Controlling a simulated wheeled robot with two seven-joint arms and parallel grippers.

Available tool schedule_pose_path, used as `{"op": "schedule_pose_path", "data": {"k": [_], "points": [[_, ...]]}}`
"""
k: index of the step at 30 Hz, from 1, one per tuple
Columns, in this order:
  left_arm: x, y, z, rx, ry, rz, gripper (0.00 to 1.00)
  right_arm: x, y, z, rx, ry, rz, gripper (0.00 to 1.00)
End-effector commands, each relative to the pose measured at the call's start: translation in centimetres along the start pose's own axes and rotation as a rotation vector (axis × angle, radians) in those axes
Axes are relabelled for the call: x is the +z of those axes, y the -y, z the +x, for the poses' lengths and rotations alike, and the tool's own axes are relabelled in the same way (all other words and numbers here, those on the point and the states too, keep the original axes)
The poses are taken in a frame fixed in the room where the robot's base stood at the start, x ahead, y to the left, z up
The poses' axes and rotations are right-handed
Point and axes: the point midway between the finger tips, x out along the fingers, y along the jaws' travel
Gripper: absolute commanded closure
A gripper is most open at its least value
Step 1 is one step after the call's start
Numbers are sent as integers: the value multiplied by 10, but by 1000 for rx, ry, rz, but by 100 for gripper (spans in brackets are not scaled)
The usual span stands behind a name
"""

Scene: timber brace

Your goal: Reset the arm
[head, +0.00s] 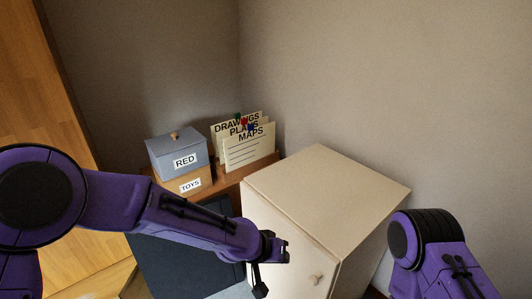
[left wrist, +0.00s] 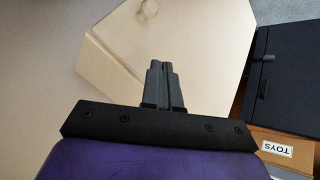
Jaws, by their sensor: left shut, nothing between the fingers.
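My left arm comes in from the left in the head view, and its gripper (head: 272,268) is in front of the front face of a cream cabinet (head: 325,190). In the left wrist view the two dark fingers of my left gripper (left wrist: 164,68) lie together, with nothing between them. The cabinet also shows beyond the fingers in the left wrist view (left wrist: 205,45). My right arm shows at the lower right of the head view; its gripper is out of the picture.
A grey-blue box labelled RED (head: 180,157) sits on a wooden box labelled TOYS (head: 190,183). Cards reading DRAWINGS, PLANS and MAPS (head: 248,150) stand beside them on a wooden surface (head: 230,183). A dark panel (head: 165,262) is below. The cabinet top is clear; its front has a knob (head: 316,279).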

Motion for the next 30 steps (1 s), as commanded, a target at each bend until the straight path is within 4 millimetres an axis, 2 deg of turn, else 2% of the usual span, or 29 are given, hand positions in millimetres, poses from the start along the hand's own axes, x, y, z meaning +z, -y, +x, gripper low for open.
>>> {"op": "schedule_pose_path", "data": {"k": [2,3,5,6,8,9,11,12,16,18,21,22,25,30], "points": [[-11,3,0,-11,-78,-54,100,0,0,0,0,0,0,57],[-12,14,0,-33,-133,-100,100,0,0,0,0,0,0,57],[-2,52,-1,-104,-223,-197,100,0,0,0,0,0,0,57],[18,87,1,-166,-264,-273,100,0,0,0,0,0,0,57],[51,133,-1,-252,-306,-362,100,0,0,0,0,0,0,57],[75,160,-5,-309,-325,-413,100,0,0,0,0,0,0,57],[115,197,-13,-396,-340,-479,100,0,0,0,0,0,0,57],[144,219,-21,-454,-342,-515,100,0,0,0,0,0,0,57],[241,275,-56,-642,-306,-598,100,0,0,0,0,0,0,57],[288,292,-77,-727,-257,-620,100,0,0,0,0,0,0,57],[342,303,-98,-806,-159,-631,100,0,0,0,0,0,0,57],[353,306,-102,-823,-135,-634,100,0,0,0,0,0,0,57],[377,308,-107,-848,-84,-640,100,0,0,0,0,0,0,57],[382,306,-106,-849,-73,-641,100,0,0,0,0,0,0,57]]}}
